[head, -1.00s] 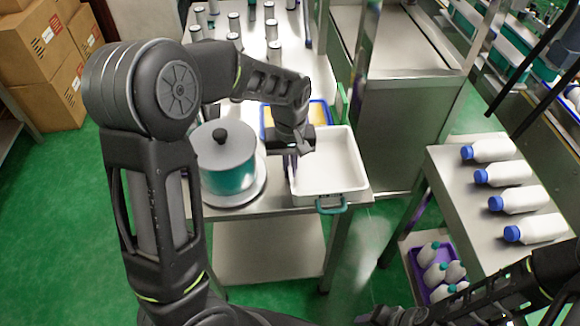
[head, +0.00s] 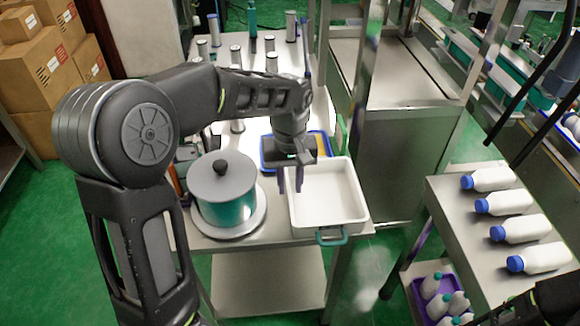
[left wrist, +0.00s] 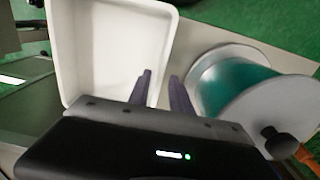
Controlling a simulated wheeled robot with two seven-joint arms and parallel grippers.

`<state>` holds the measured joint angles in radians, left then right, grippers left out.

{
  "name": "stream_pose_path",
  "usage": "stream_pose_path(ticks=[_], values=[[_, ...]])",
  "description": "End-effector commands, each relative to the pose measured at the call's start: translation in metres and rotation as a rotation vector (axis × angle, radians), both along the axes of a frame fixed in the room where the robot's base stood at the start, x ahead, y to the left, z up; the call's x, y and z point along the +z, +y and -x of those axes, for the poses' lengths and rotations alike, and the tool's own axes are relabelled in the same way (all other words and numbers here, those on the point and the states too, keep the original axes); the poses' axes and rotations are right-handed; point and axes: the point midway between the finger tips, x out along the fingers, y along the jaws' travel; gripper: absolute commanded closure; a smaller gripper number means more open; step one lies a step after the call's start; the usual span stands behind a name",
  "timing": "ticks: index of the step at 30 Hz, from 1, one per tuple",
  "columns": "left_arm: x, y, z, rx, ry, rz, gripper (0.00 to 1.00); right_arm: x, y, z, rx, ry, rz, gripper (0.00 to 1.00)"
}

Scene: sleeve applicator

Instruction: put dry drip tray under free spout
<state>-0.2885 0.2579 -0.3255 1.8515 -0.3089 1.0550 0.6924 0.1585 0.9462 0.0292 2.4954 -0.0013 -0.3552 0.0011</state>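A white rectangular tray (head: 327,222) with a teal front handle (head: 331,236) sits on the steel table in the head view. I cannot tell whether it is the dry drip tray. It also shows in the left wrist view (left wrist: 115,50). My left gripper (head: 290,183) is pointed down at the tray's left wall. In the left wrist view its two dark fingers (left wrist: 160,76) are apart, with the tray wall's edge near the gap; contact cannot be told. I cannot make out a spout.
A teal drum with a grey lid (head: 222,187) stands on a round base left of the tray. A blue-rimmed tray (head: 266,166) lies behind, with several cylinders beyond. White bottles (head: 520,229) lie on the right-hand table, above a purple crate (head: 418,295).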

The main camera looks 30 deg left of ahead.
Motion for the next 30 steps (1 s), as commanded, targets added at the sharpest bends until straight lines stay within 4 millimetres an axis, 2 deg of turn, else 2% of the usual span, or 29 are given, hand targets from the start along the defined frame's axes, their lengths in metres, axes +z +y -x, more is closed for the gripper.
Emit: stream_pose_path(ticks=[1, 6, 10, 30], values=[[0.012, -0.001, -0.001, -0.001, -0.005, 0.000, 0.75, -0.001, 0.000, 0.000, 0.000, 0.000, 0.000, 0.64], [0.043, 0.000, 0.000, 0.001, -0.003, 0.001, 0.75, -0.003, 0.000, 0.000, 0.000, 0.000, 0.000, 0.64], [0.057, 0.000, 0.000, 0.000, -0.001, 0.000, 0.75, -0.003, 0.000, 0.000, 0.000, 0.000, 0.000, 0.64], [0.062, 0.000, 0.000, 0.000, 0.001, 0.001, 0.75, -0.003, 0.000, 0.000, 0.000, 0.000, 0.000, 0.64]])
